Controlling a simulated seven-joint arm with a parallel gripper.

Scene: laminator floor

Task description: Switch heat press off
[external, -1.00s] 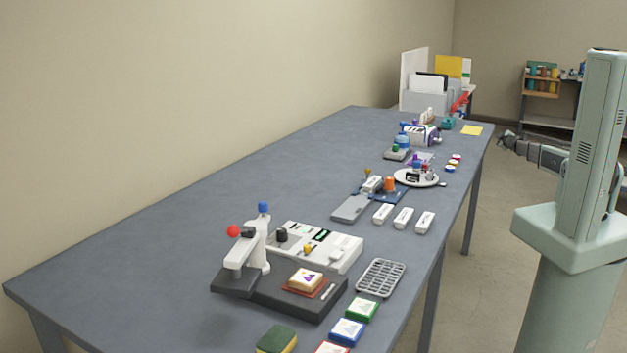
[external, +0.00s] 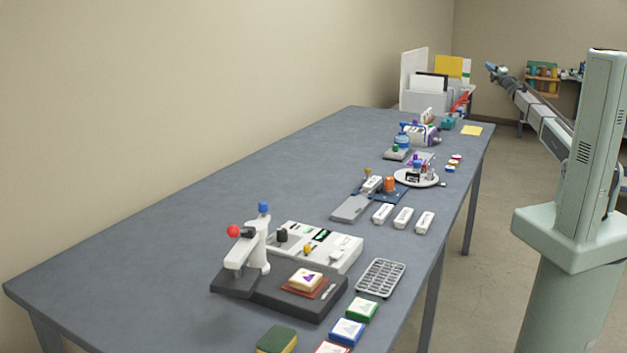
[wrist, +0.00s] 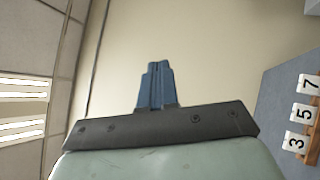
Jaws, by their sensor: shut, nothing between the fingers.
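The heat press (external: 259,243) stands at the near end of the long table, a white arm with a red knob (external: 233,231) over a dark base. A white control panel (external: 317,245) with a black knob (external: 281,235) and an orange knob (external: 307,249) sits behind it. Which part switches the press off is too small to tell. My gripper (external: 491,68) is raised at the far right, well away from the press and above table height. In the wrist view my gripper (wrist: 157,70) has its blue fingers together, with nothing between them.
A blue-grey table (external: 180,210) runs along the wall. A wire rack (external: 381,278), coloured boxes (external: 362,309) and a sponge (external: 277,339) lie near the press. White blocks (external: 404,218) and a round plate (external: 404,179) stand further back. The table's left side is clear.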

